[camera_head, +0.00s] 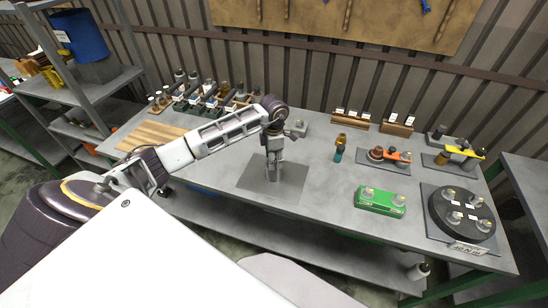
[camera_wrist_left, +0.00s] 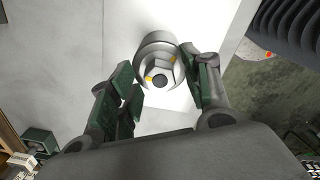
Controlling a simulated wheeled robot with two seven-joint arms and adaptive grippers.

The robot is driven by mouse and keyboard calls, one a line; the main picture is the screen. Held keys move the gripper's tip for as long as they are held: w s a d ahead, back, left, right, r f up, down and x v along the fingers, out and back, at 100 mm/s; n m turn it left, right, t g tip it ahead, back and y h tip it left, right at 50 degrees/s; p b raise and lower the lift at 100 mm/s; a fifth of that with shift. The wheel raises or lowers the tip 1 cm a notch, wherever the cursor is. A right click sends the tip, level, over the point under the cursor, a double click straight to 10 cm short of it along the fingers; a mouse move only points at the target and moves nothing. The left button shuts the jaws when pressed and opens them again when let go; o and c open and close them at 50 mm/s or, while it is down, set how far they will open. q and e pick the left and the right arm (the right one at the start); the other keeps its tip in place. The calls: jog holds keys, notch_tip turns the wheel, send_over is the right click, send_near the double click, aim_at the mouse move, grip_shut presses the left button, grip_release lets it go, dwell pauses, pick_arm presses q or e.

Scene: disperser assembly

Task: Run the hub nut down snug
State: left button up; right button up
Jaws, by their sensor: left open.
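My left gripper (camera_head: 273,160) points down over the dark grey mat (camera_head: 258,188) in the middle of the bench. In the left wrist view its open fingers (camera_wrist_left: 157,80) stand on either side of a round grey metal part (camera_wrist_left: 158,45). This part has a ring-like rim, a dark round centre (camera_wrist_left: 160,80) and small yellow marks. I cannot tell whether the fingers touch it, or which piece of it is the hub nut. In the head view the gripper mostly hides this part. My right gripper is not in view.
Right of the mat are a small teal and brown bottle (camera_head: 339,150), a green box (camera_head: 380,201) and a black round fixture (camera_head: 462,212). Racks of bottles (camera_head: 208,95) and a wooden board (camera_head: 150,134) are at the left. Bare bench surrounds the mat.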

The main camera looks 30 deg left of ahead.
pick_arm(q)
jog(key=c, duration=1)
